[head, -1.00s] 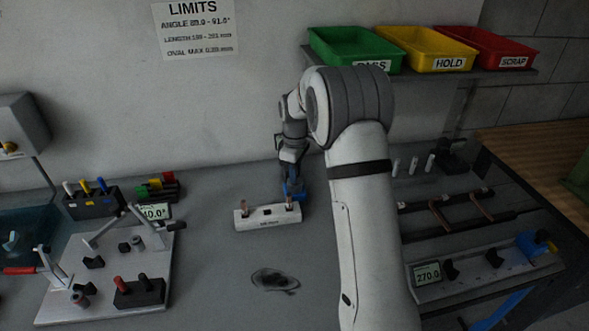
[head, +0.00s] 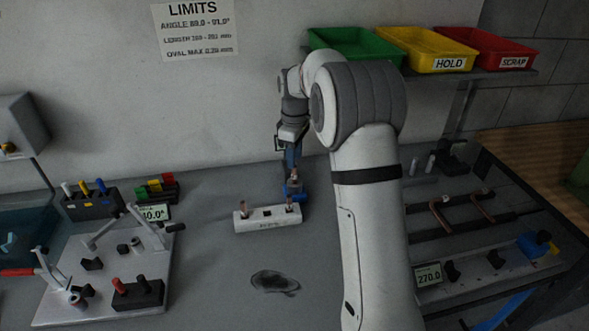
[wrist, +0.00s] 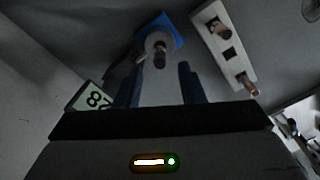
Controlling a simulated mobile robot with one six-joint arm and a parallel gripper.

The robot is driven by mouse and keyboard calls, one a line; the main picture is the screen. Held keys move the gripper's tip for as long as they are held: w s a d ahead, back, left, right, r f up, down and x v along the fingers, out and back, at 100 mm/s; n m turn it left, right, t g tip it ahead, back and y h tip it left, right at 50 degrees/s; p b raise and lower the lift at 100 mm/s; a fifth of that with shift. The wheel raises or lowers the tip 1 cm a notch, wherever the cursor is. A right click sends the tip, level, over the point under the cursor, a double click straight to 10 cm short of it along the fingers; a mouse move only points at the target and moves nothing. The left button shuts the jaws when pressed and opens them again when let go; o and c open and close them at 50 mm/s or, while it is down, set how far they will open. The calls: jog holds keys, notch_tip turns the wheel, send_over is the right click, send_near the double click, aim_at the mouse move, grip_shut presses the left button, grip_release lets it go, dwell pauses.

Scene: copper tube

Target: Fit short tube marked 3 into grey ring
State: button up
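A blue holder (head: 293,191) with a grey ring (wrist: 150,42) on it stands behind the right end of a white block. A short dark-coppery tube (wrist: 159,58) stands at the ring, seen nearly end-on in the wrist view, and appears to sit in it. Its mark cannot be read, and its depth cannot be told. My gripper (wrist: 158,85) is open, with its fingers apart on either side below the tube in the wrist view and nothing between the tips. In the head view my gripper (head: 292,165) is above the blue holder.
The white block (head: 254,222) holds two copper tubes with a dark square between them. A clamp fixture (head: 70,290) stands left, and bent copper tubes (head: 482,207) lie on a rack at right. A dark stain (head: 275,282) marks the otherwise clear table front.

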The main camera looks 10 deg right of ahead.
notch_tip(320, 180, up, 5)
jog(key=shift+r, duration=0.15)
jog(key=s+r+m+t, duration=0.1)
jog(key=s+r+m, duration=0.2)
jog(key=s, duration=0.5)
jog(key=s+r+m+t, duration=0.1)
jog(key=s+r+m, duration=0.1)
jog(key=s, duration=0.6)
jog(key=s+f+m, duration=0.2)
jog(key=s+m, duration=0.1)
jog(key=s, duration=0.6)
jog(key=s+f+m+t, duration=0.1)
jog(key=s+f+m, duration=0.2)
jog(key=s, duration=0.7)
jog(key=shift+d+f, duration=0.15)
jog(key=shift+f, duration=0.15)
